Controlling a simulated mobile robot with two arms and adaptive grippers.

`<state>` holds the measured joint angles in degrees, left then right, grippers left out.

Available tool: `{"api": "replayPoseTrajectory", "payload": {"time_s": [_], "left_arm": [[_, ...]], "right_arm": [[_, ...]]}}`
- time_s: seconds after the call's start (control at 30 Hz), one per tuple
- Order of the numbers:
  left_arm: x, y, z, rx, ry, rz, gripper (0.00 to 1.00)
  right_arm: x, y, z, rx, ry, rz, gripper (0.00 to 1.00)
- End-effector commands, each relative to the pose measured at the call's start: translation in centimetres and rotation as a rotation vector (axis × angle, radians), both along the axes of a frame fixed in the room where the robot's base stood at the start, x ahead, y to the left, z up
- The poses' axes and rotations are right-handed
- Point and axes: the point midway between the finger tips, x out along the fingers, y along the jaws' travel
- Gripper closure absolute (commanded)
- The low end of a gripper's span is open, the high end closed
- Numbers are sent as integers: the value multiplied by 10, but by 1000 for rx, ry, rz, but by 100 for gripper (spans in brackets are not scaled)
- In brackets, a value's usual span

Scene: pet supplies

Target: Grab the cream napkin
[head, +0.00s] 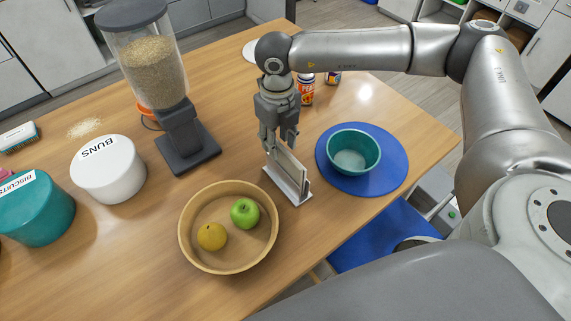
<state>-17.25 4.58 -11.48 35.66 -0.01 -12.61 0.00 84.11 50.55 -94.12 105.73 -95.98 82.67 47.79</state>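A cream napkin (287,163) stands upright in a grey metal napkin holder (295,193) near the middle of the table in the head view. My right gripper (279,145) points down over the far, upper end of the napkin. Its two fingers are apart, with a gap between them, and look open. The fingertips are close to the napkin's top edge, and I cannot tell whether they touch it. My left gripper is not in view.
A wooden bowl (189,238) with fruit stands in front. A teal bowl (353,138) sits on a blue round mat (393,177) to the right. A grain dispenser (190,150), white canister (108,170) and teal canister (38,215) stand left. Cans (307,92) stand behind the gripper.

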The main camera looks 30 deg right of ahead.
Motion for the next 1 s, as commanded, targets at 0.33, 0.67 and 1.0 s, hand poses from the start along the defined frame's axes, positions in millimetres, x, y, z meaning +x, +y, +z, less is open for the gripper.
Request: {"api": "replayPoseTrajectory", "payload": {"time_s": [0.33,0.67,1.0], "left_arm": [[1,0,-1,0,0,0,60],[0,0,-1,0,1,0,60],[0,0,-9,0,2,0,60]], "right_arm": [[0,0,0,0,0,0,96],[0,0,1,0,0,0,100],[1,0,22,1,-4,0,100]]}}
